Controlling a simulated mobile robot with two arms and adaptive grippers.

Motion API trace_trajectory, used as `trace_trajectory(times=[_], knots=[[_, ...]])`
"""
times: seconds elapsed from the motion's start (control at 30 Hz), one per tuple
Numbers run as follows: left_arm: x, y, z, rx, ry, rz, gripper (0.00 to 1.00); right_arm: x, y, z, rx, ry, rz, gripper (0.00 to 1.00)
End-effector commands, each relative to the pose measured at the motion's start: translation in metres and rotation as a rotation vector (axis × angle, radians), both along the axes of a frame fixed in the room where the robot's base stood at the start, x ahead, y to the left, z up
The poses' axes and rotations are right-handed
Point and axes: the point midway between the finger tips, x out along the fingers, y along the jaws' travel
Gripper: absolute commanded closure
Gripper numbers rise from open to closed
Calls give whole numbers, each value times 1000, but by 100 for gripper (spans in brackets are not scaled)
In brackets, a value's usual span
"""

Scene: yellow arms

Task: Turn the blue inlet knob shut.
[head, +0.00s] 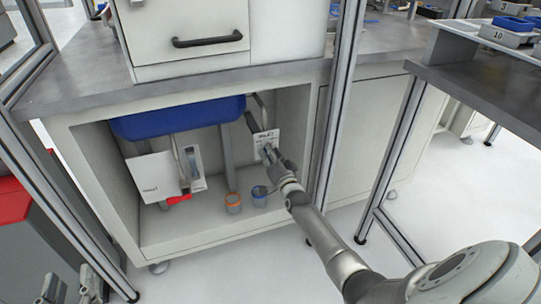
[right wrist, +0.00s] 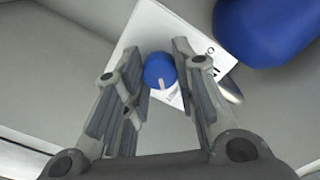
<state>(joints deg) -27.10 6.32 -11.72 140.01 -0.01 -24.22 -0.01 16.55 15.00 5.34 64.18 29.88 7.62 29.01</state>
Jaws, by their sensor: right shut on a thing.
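The blue inlet knob (right wrist: 158,66) shows in the right wrist view, with a pale pointer mark towards the bottom of the picture. It sits in front of a white label plate (right wrist: 142,32). My right gripper (right wrist: 157,46) has one finger on each side of the knob and is shut on it. In the head view my right gripper (head: 270,155) reaches into the open cabinet at the right-hand white plate (head: 265,137) and hides the knob. My left gripper (head: 70,279) is at the bottom left, far from the knob, its fingers apart and empty.
A blue basin (head: 180,117) hangs under the cabinet top. Another white plate (head: 153,176) is at the left inside. An orange-rimmed cup (head: 233,204) and a blue-rimmed cup (head: 259,197) stand on the cabinet floor. A metal frame post (head: 336,110) stands right of the opening.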

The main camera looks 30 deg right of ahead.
Motion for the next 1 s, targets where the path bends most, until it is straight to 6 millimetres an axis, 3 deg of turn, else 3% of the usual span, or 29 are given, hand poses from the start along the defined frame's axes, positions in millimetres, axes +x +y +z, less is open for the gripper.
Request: trace_trajectory(times=[0.03,0.07,0.2,0.67,1.0], knots=[[0,0,0,0,0,0,60,0,-1,2,1,-5,-2,97],[0,0,0,0,0,0,60,0,-2,2,1,-5,-2,70],[0,0,0,0,0,0,60,0,-1,2,0,-3,-1,52],[0,1,-1,2,3,1,60,-6,2,-1,0,1,0,51],[0,0,-1,1,1,0,60,-51,12,-1,1,0,0,51]])
